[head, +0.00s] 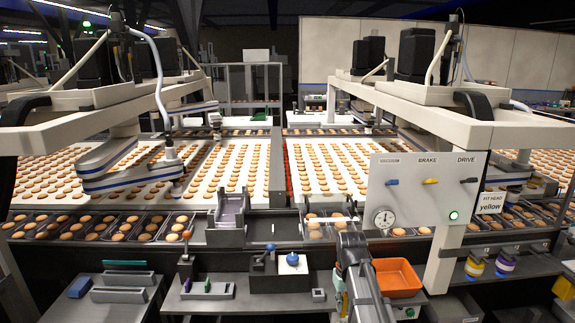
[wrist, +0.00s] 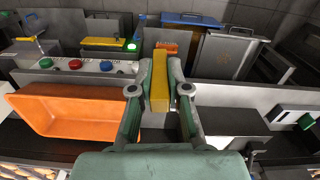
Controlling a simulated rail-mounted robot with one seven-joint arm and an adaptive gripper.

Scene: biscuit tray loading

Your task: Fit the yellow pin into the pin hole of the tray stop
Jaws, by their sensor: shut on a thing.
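My gripper (wrist: 160,90) has its two greenish fingers closed on a yellow bar-shaped piece, the yellow pin (wrist: 159,88), in the wrist view. The pin stands between the fingertips, its long side along the fingers. In the head view my arm reaches down beside the orange bin, and it hides most of the gripper; the pin does not show there. The tray stop and its pin hole cannot be made out for certain in either view.
An orange bin (head: 397,278) stands right of my arm; it also shows in the wrist view (wrist: 65,112). A panel (head: 425,195) carries a gauge, levers and a green lamp. Biscuit trays line the conveyor behind.

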